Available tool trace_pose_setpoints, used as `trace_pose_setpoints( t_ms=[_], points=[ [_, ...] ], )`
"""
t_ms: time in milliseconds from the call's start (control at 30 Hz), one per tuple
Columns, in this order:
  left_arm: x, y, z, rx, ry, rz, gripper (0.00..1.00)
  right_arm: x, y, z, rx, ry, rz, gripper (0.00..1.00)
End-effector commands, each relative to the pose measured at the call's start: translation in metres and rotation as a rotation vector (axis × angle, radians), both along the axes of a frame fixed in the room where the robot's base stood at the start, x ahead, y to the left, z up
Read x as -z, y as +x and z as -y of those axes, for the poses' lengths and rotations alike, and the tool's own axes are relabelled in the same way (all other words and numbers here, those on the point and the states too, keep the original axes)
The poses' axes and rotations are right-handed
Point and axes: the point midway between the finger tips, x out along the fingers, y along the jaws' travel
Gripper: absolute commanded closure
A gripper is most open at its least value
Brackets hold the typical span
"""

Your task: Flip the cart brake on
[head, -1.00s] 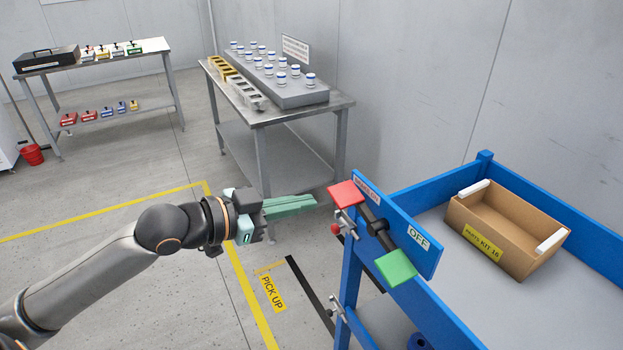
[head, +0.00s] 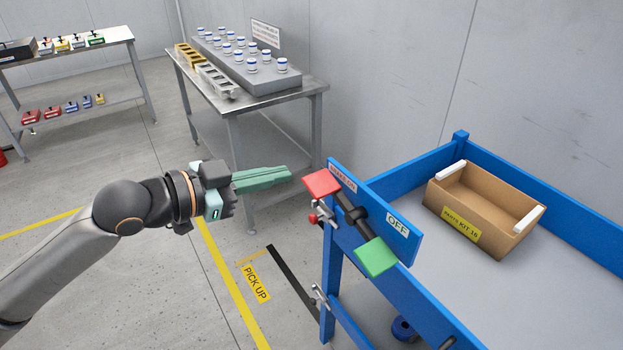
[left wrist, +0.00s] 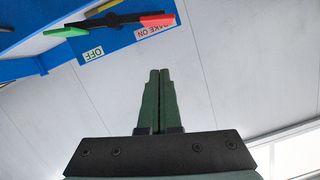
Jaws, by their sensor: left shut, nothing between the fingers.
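The blue cart (head: 455,146) stands at the right. Its brake is a dark rocker bar (head: 350,211) on a blue plate (head: 402,248), with a red pad (head: 321,184) at the upper left end and a green pad (head: 376,256) at the lower right end. An OFF label (head: 398,224) is near the green end; a BRAKE ON label is near the red end. My left gripper (head: 290,174) is shut and empty, just left of the red pad and apart from it. In the left wrist view, the red pad (left wrist: 157,19) is beyond the shut fingertips (left wrist: 160,72). My right gripper is not in view.
A cardboard box (head: 485,212) labelled PARTS KIT sits on the cart. A metal table (head: 310,86) with jars stands behind my left gripper. Another table (head: 118,36) is at the far left. Floor around the PICK UP mark (head: 255,283) is clear.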

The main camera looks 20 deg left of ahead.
Motion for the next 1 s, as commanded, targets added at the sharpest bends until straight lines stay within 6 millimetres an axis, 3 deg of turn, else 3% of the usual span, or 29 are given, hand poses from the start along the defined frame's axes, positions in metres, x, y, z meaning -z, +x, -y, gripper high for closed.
trace_pose_setpoints(
  t_ms=[533, 700, 1000],
  points=[
    [0.018, 0.069, 0.049, 0.004, -0.002, 0.001, 1.00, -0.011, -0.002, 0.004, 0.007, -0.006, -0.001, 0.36],
    [0.047, 0.071, 0.042, 0.002, 0.003, -0.004, 1.00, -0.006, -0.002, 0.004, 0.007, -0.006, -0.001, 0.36],
    [0.059, 0.073, 0.039, 0.003, 0.004, 0.001, 1.00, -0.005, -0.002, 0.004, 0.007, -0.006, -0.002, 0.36]
  ],
)
